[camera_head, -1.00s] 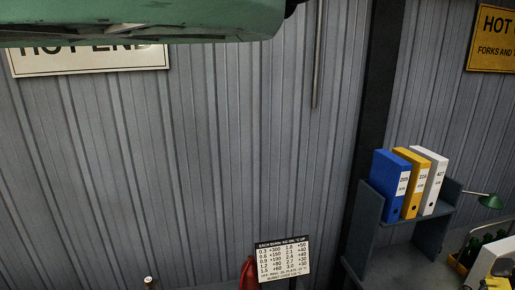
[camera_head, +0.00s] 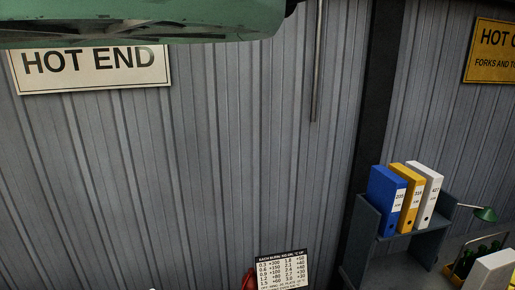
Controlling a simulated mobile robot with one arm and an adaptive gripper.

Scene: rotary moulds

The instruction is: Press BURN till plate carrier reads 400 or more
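The BURN button, the plate carrier and its reading are not in view. A small chart card (camera_head: 281,270) at the bottom middle is headed with each burn and lists figures in columns; its lower edge is cut off by the frame. My gripper does not show. A green body (camera_head: 140,25) fills the top left edge, and I cannot tell what it belongs to.
A HOT END sign (camera_head: 92,67) hangs on the corrugated wall (camera_head: 230,150). Blue (camera_head: 384,200), yellow (camera_head: 409,198) and white (camera_head: 428,195) binders stand on a dark shelf (camera_head: 366,235) at right. A green lamp (camera_head: 485,214) and a yellow sign (camera_head: 494,52) are farther right.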

